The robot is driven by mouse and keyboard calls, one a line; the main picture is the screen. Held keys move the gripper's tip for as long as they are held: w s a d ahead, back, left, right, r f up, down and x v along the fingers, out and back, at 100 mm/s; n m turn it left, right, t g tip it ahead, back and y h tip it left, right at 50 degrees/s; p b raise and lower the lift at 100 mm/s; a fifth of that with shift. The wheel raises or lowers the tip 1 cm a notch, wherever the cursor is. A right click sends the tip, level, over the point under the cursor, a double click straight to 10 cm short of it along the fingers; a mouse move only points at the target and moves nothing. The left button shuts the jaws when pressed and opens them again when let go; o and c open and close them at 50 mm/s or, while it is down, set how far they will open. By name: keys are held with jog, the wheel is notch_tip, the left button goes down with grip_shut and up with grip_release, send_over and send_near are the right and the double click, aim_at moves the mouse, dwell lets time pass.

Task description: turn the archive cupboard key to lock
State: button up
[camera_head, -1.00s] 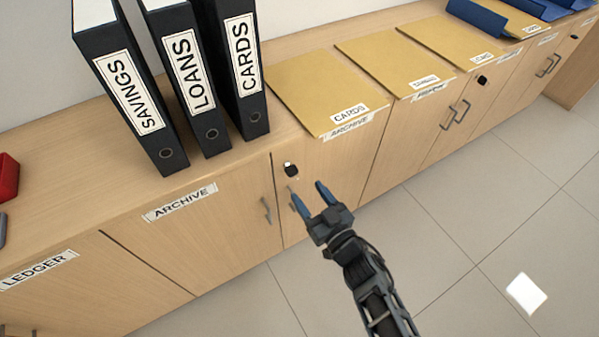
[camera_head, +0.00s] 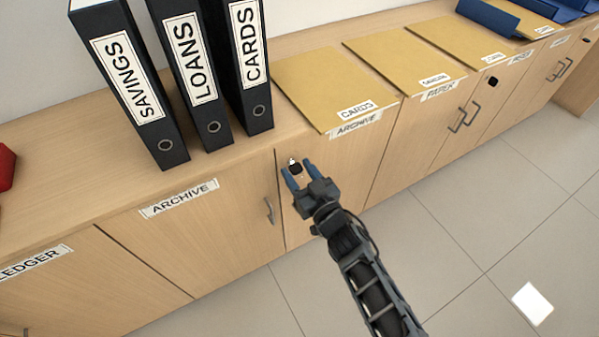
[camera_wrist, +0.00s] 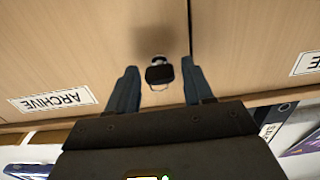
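The archive cupboard key (camera_head: 294,168) has a black head and sits in a lock on the cupboard door (camera_head: 335,170), near its top left. In the wrist view the key's black head (camera_wrist: 159,74) shows with a thin metal ring and a silver lock face behind it. My gripper (camera_head: 298,172) is open in front of the door, with its two blue fingers on either side of the key. In the wrist view the gripper (camera_wrist: 159,85) has a finger on each side of the key head, with visible gaps, so neither touches it.
A left door labelled ARCHIVE (camera_head: 180,198) has a metal handle (camera_head: 268,210) close to the lock. Black binders (camera_head: 205,80) and yellow folders (camera_head: 330,90) stand or lie on the cupboard top. Another black key (camera_head: 493,81) is farther right.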

jog(key=c, duration=0.8)
jog(key=shift+c, duration=0.2)
jog(key=shift+n, duration=0.3)
jog(key=shift+f+n+b, duration=0.1)
jog(key=shift+n+b, duration=2.4)
jog(key=shift+n, duration=6.2)
jog(key=o, duration=1)
